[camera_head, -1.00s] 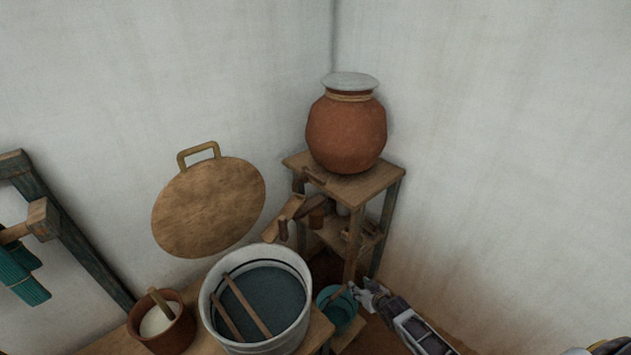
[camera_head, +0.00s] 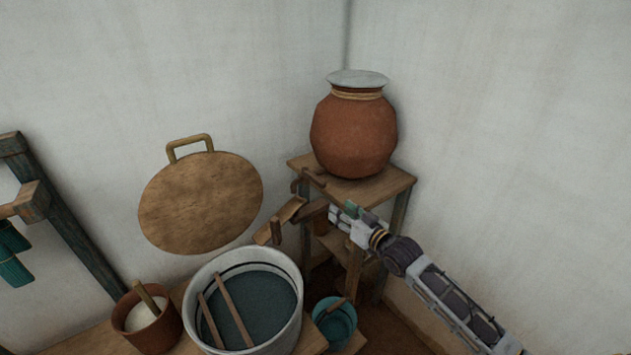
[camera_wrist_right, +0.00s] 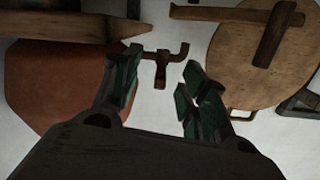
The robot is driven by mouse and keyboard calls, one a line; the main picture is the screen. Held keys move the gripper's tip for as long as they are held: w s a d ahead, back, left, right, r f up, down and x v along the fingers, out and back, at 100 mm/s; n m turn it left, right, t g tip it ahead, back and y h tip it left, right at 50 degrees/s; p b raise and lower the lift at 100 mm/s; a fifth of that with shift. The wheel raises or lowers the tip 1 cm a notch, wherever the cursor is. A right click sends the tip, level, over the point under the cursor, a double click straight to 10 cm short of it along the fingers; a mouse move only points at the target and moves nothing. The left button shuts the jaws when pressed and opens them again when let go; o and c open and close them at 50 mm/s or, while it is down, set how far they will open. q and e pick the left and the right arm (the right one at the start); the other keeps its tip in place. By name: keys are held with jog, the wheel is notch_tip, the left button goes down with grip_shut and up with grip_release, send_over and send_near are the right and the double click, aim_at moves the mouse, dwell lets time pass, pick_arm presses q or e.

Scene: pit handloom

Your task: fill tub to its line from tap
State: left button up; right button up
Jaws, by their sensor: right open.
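The pale tub (camera_head: 199,286) stands at the lower middle of the head view. It holds dark blue-green water (camera_head: 262,308), with a dark line on the inner wall above the water. Two wooden sticks lean inside. The wooden tap (camera_head: 313,178) sticks out from the lower side of the clay pot (camera_head: 352,135). In the right wrist view the tap (camera_wrist_right: 162,64) shows as a T-shaped handle beyond the fingers. My right gripper (camera_head: 340,214) is open and empty, below and right of the tap, apart from it. The gripper also shows in the wrist view (camera_wrist_right: 160,66). My left gripper is out of view.
The pot stands on a wooden stand (camera_head: 388,186) in the corner. A wooden trough (camera_head: 290,212) lies between stand and tub. A teal bucket (camera_head: 336,327) and a brown pot (camera_head: 140,330) flank the tub. A round board (camera_head: 200,203) is on the wall.

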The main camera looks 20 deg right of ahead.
jog(key=shift+t+y, duration=0.5)
jog(key=r, duration=0.4)
jog(key=shift+w+a+r, duration=0.1)
jog(key=shift+w+r, duration=0.15)
jog(key=shift+r, duration=0.1)
jog(key=shift+w, duration=0.1)
